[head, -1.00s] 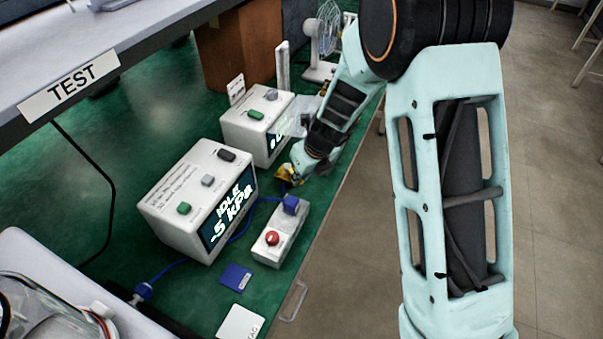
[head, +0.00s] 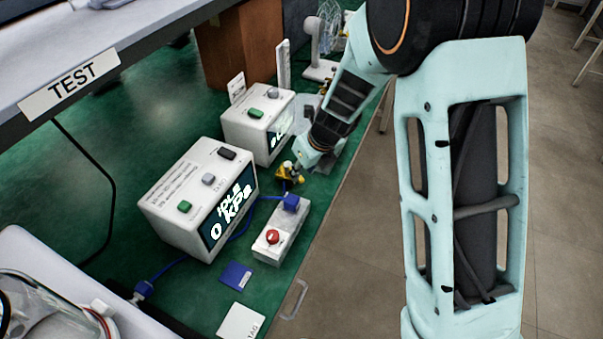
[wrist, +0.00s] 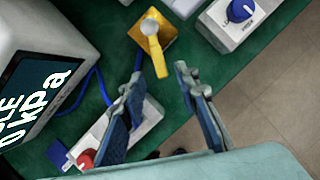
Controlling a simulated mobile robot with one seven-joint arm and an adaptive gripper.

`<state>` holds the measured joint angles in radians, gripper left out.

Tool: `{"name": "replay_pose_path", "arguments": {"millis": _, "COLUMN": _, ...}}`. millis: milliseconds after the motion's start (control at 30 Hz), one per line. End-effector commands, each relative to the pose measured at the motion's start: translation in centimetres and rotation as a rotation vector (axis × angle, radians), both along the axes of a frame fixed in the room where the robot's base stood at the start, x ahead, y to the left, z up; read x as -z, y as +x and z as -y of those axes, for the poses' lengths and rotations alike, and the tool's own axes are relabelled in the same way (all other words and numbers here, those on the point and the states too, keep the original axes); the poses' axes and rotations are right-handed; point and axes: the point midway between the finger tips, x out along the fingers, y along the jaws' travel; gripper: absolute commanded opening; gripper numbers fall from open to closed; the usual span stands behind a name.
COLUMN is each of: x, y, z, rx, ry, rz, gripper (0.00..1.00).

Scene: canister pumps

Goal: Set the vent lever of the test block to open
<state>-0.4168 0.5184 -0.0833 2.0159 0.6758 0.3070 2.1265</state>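The yellow block (wrist: 168,22) with a yellow lever (wrist: 158,58) on a pale round hub is at the top of the wrist view. The lever points from the hub down the picture toward my gripper. The yellow block also shows in the head view (head: 290,177), partly covered by my arm's end. My gripper (wrist: 160,76) is open and empty, with the lever's tip between or just beyond the fingertips. I cannot tell whether they touch. The white box beside it has a display (head: 230,212) reading IDLE and 0 kPa.
A white block with a red button (head: 273,237) and a blue fitting (head: 290,202) stands in front of the yellow block. A blue knob (wrist: 240,10) is at the wrist view's top right. A second white box (head: 245,130) stands behind. The table's edge is close on the right.

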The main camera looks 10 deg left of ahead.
Motion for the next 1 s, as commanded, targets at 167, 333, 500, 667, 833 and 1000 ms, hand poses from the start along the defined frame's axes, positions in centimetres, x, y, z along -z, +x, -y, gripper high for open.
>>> {"name": "replay_pose_path", "arguments": {"millis": 167, "x": -3.4, "y": -0.9, "z": 0.8, "rx": -0.001, "ry": 0.002, "rz": 0.004, "gripper": 0.29}}
{"name": "replay_pose_path", "arguments": {"millis": 333, "x": -6.0, "y": -1.8, "z": 1.6, "rx": 0.0, "ry": 0.001, "rz": 0.002, "gripper": 0.29}}
{"name": "replay_pose_path", "arguments": {"millis": 500, "x": -7.7, "y": -2.3, "z": 2.2, "rx": 0.001, "ry": 0.0, "rz": 0.001, "gripper": 0.29}}
{"name": "replay_pose_path", "arguments": {"millis": 667, "x": -8.3, "y": -2.6, "z": 2.3, "rx": 0.0, "ry": -0.001, "rz": -0.001, "gripper": 0.29}}
{"name": "replay_pose_path", "arguments": {"millis": 833, "x": -8.3, "y": -2.6, "z": 2.4, "rx": 0.001, "ry": 0.0, "rz": -0.001, "gripper": 0.29}}
{"name": "replay_pose_path", "arguments": {"millis": 1000, "x": -8.3, "y": -2.6, "z": 2.4, "rx": 0.001, "ry": 0.0, "rz": -0.001, "gripper": 0.29}}
